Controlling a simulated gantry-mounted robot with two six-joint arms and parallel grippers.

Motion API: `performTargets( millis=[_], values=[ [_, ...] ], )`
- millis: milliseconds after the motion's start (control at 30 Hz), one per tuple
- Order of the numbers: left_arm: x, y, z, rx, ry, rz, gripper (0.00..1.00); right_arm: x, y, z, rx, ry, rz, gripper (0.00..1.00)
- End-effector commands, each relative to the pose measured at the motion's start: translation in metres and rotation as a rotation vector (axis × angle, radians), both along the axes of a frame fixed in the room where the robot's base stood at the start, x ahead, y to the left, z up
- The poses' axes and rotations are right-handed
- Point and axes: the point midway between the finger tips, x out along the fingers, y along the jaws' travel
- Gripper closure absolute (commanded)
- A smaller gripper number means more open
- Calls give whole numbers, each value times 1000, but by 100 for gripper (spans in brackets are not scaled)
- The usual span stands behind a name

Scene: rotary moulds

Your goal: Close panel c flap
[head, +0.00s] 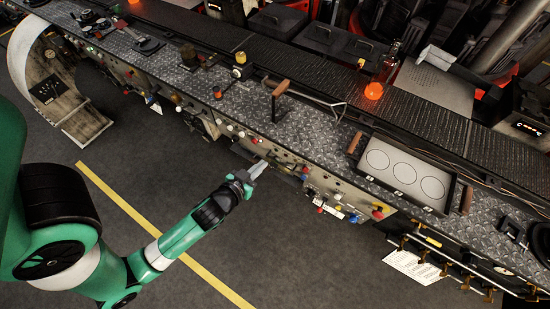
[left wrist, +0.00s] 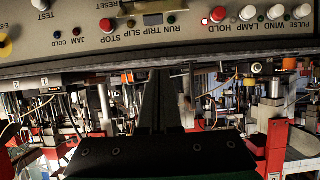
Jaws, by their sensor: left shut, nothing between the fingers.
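The front control panel (head: 290,167) of the long machine carries buttons and lamps; the left wrist view shows it upside down (left wrist: 160,35), with labels such as HOLD, STOP and RESET. My left gripper (head: 260,168) is shut and empty at the machine's front, by the panel's lower edge. My right gripper is not in view.
A tray with three round moulds (head: 450,178) and an orange lamp (head: 373,91) are further right. A white sheet (head: 412,267) hangs at the lower right. The grey floor (head: 300,250) in front is clear.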

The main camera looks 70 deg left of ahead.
Motion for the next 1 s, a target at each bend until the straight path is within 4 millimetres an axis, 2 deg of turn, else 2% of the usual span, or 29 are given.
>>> performTargets(
  millis=[167,600,767,1000],
  values=[
    [11,8,-7,-1,-2,2,100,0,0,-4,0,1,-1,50],
    [77,55,-46,1,-3,-1,100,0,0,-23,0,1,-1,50],
    [59,41,-66,-1,1,-3,100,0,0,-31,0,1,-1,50],
    [52,37,-71,0,-2,-3,100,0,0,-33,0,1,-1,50]
  ],
)
